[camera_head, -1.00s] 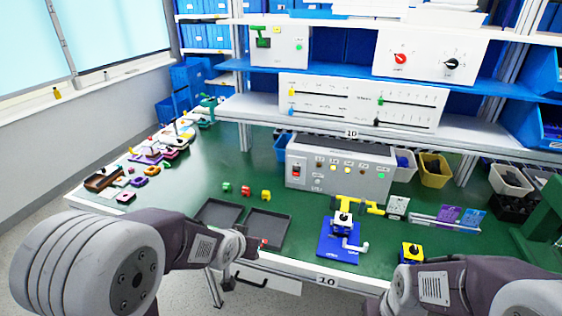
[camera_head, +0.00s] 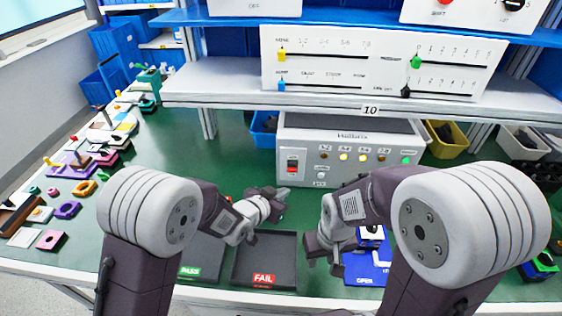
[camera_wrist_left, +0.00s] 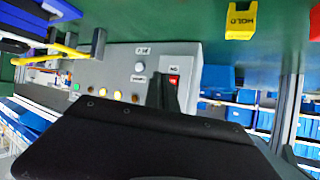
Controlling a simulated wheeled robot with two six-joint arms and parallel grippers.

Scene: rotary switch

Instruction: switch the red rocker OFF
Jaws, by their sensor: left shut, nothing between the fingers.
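The red rocker (camera_head: 292,167) is on the left of the grey control box's front face, at the back of the green bench. It also shows in the left wrist view (camera_wrist_left: 173,82), just beyond my dark finger, with a small label by it. My left gripper (camera_head: 283,190) is shut and empty. It is in front of the box, a little below the rocker in the head view. Contact with the rocker is not visible. My right gripper (camera_head: 314,250) is low in front of the box, near the dark trays; its fingers are too small to read.
The box (camera_head: 345,176) also carries several round lamps and buttons. A dark FAIL tray (camera_head: 285,262) and PASS tray (camera_head: 202,262) lie in front. A blue plate (camera_head: 362,270) sits by my right gripper. A shelf (camera_head: 235,85) with a slider panel overhangs the bench.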

